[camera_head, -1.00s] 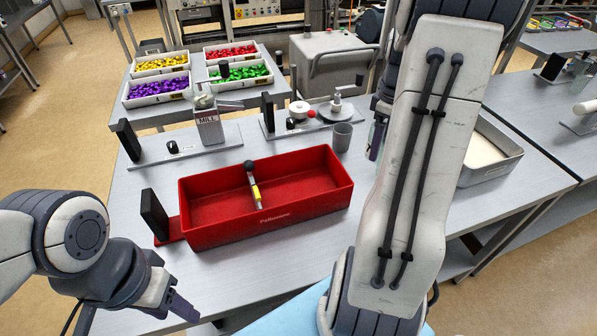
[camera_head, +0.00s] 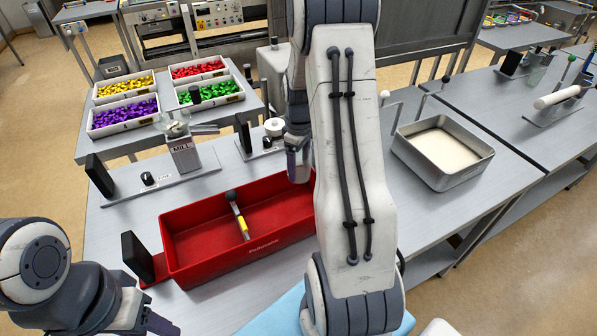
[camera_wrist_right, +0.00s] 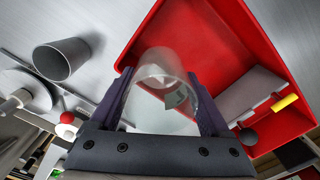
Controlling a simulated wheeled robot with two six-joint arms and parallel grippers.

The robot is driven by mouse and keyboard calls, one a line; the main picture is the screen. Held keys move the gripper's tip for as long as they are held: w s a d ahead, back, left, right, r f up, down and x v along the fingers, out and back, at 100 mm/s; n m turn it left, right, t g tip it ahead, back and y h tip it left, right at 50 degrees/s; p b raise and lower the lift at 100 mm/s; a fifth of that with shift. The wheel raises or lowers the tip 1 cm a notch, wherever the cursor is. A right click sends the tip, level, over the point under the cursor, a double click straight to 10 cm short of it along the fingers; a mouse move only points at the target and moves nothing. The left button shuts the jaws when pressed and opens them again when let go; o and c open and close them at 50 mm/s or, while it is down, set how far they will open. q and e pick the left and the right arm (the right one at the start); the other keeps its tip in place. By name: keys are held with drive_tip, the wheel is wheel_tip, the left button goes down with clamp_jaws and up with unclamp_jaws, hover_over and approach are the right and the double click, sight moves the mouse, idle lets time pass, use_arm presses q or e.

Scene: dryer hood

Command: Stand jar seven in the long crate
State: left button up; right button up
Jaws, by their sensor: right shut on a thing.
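The long crate is a red open box (camera_head: 215,273) on the grey table in the head view, with a yellow-and-white handle with a black knob (camera_head: 238,215) inside it. My right gripper (camera_head: 298,165) is at the crate's back right edge in that view. In the right wrist view it (camera_wrist_right: 160,100) is shut on a clear glass jar (camera_wrist_right: 163,68), with the red crate (camera_wrist_right: 225,40) behind it. The number on the jar is not readable. My left gripper (camera_head: 160,325) is at the lower left, cut off by the frame edge.
A grey cup (camera_wrist_right: 62,60) stands beside the crate in the wrist view. The mill (camera_head: 184,155) stands behind the crate. A metal pan of pale material (camera_head: 440,170) is at the right. My right arm covers the crate's right end.

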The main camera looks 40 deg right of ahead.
sight(299, 177)
wheel_tip(299, 177, down, 4)
drive_tip(key=shift+r+p, duration=0.1)
drive_tip(key=shift+p, duration=0.6)
drive_tip(key=shift+f, duration=0.25)
drive_tip(key=shift+f+b, duration=0.35)
drive_tip(key=shift+b, duration=0.05)
drive_tip(key=shift+f, duration=0.15)
drive_tip(key=o, duration=1.2)
